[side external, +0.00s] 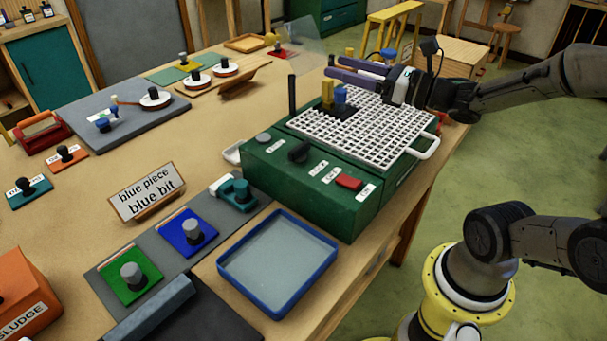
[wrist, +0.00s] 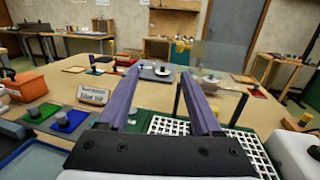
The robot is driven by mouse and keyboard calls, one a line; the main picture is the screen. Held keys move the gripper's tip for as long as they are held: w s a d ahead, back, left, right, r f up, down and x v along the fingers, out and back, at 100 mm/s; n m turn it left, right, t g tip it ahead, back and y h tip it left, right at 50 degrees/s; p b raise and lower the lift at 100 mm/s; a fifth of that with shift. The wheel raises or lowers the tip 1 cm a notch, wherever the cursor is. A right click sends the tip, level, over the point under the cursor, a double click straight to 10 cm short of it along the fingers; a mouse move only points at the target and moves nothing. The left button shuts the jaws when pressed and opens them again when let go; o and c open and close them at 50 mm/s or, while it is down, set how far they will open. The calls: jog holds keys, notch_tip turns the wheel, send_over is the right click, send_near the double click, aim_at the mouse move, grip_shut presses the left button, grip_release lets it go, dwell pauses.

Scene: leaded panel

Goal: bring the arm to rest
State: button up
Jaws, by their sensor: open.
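My gripper (side external: 357,74) is above the far part of the white grid top on the green machine, its two purple fingers pointing left. In the wrist view the fingers (wrist: 165,85) are spread apart with nothing between them. The green machine (side external: 310,205) stands at the table's right edge, with a white grid (side external: 390,140) on top. A small dark block with yellow and blue bits (side external: 340,95) stands on the grid, in front of my gripper in the side view. Whether they touch is unclear.
A sign reading "blue piece blue bit" (side external: 147,192) stands on the table (side external: 225,130). Blue (side external: 178,237) and green (side external: 115,283) knobbed pieces lie near a blue-rimmed tray (side external: 280,262). A grey board (side external: 80,115) with a round piece lies left. A clear upright pane (side external: 303,45) stands behind.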

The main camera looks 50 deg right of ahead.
notch_tip(320, 180, up, 5)
jog(key=a+m+h, duration=0.2)
jog(key=m+h, duration=0.1)
jog(key=m, duration=0.7)
jog(key=s+a+f+m+g, duration=0.1)
jog(key=s+f+m+g, duration=0.5)
jog(key=m, duration=0.8)
jog(key=s+a+f+m+g, duration=0.2)
jog(key=s+f+m+g, duration=0.4)
jog(key=s+m, duration=0.6)
jog(key=shift+s+a+f+m+g+h, duration=0.3)
jog(key=shift+f+m+h, duration=0.15)
jog(key=shift+m, duration=0.65)
